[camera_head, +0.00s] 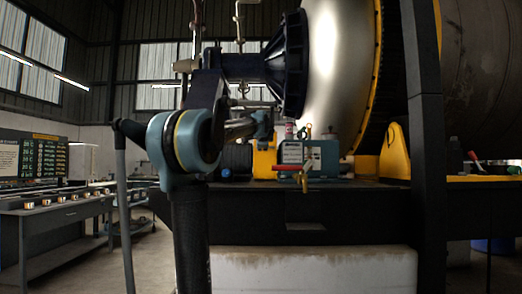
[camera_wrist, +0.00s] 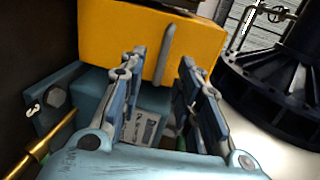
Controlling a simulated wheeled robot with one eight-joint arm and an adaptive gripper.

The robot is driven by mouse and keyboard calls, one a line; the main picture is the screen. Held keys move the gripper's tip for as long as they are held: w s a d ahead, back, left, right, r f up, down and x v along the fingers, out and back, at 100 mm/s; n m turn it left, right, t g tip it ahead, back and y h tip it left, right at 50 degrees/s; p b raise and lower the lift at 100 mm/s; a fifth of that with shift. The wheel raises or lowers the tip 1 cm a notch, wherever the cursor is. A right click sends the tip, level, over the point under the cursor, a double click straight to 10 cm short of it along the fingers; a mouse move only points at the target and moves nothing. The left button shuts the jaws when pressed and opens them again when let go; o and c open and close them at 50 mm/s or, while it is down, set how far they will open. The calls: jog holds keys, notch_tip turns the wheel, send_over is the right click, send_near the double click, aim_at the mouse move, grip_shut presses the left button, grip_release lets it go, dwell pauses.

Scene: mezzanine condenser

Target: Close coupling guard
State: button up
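A yellow cover, which looks like the coupling guard (camera_wrist: 120,30), fills the top of the wrist view. A grey upright bar, like a handle (camera_wrist: 167,50), stands on its front face. My gripper (camera_wrist: 162,58) is open, with one finger on each side of the bar; I cannot tell whether either finger touches it. In the head view the yellow cover (camera_head: 264,163) shows partly behind the teal machine, below my gripper (camera_head: 264,124). A teal housing with a label (camera_wrist: 140,127) lies below the cover in the wrist view.
A brass valve with a red handle (camera_head: 306,178) stands in front of the teal machine (camera_head: 325,160). A dark flange (camera_head: 288,62) and a large silver vessel (camera_head: 335,60) rise above. A dark post (camera_head: 424,130) stands at right, near another yellow guard (camera_head: 395,152).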

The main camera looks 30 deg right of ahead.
jog(key=shift+v, duration=1.25)
